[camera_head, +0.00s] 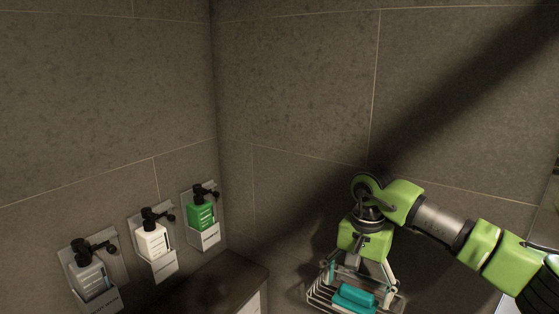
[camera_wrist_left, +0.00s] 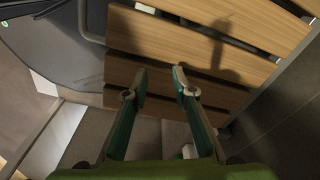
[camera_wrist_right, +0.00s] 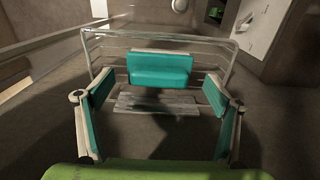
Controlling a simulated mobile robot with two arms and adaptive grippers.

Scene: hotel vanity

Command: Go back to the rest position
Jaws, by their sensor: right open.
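My right gripper (camera_head: 361,275) hangs fingers down over a wire basket (camera_head: 315,297) at the lower right of the head view. In the right wrist view, the right gripper (camera_wrist_right: 159,92) is open, its two teal-padded fingers wide apart with nothing between them. A teal block (camera_wrist_right: 160,70) lies in the wire basket (camera_wrist_right: 225,48), ahead of the fingertips and apart from them. My left gripper (camera_wrist_left: 160,72) shows only in the left wrist view. Its fingers are apart and empty, above wooden slats (camera_wrist_left: 200,30).
Three dispensers hang on the left wall: a grey one (camera_head: 90,278), a white one (camera_head: 152,241) and a green one (camera_head: 200,215). A dark counter (camera_head: 205,285) stands below them. Tiled walls meet at a corner behind.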

